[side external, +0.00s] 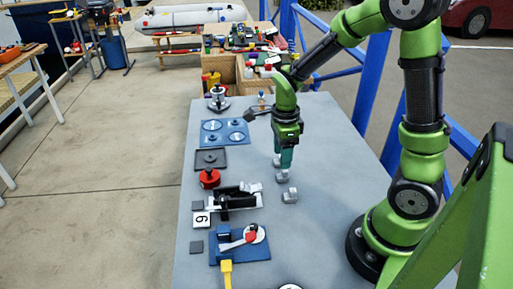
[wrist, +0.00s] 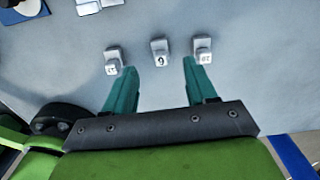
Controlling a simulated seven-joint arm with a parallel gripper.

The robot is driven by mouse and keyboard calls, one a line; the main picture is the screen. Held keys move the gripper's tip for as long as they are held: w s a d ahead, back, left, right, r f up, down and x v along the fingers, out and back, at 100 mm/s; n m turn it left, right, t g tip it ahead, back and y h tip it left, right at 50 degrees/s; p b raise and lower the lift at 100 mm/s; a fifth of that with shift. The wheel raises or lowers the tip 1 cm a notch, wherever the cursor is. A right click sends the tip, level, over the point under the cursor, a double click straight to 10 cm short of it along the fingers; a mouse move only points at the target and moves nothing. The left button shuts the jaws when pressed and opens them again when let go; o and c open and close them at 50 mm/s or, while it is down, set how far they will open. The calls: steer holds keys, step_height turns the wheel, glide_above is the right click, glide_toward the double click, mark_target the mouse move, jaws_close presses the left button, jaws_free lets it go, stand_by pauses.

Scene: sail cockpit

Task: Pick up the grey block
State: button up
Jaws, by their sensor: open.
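Three small grey blocks with white, marked faces show in the wrist view: a left block (wrist: 113,61), a middle block (wrist: 160,52) and a right block (wrist: 202,49). I cannot tell which one the task names. My gripper (wrist: 160,72) is open, with teal fingers pointing toward the blocks. The middle block appears in line with the gap between the fingers, a little beyond the tips. In the side view my gripper (side external: 285,160) points down over the grey table, close to one grey block (side external: 282,177). Another grey block (side external: 290,196) stands just nearer the camera.
On the grey table (side external: 330,140), left of the blocks, stand a black and silver fitting (side external: 235,200), a red knob (side external: 209,178), a blue panel (side external: 225,133) and a blue plate with a red lever (side external: 240,248). Table room right of the blocks is clear.

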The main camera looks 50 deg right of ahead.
mark_target(283, 171)
step_height(283, 171, down, 7)
steer(key=shift+s+d+f, duration=0.1)
steer(key=shift+s+d, duration=0.05)
stand_by(0.4)
steer(key=shift+c, duration=0.4)
jaws_close()
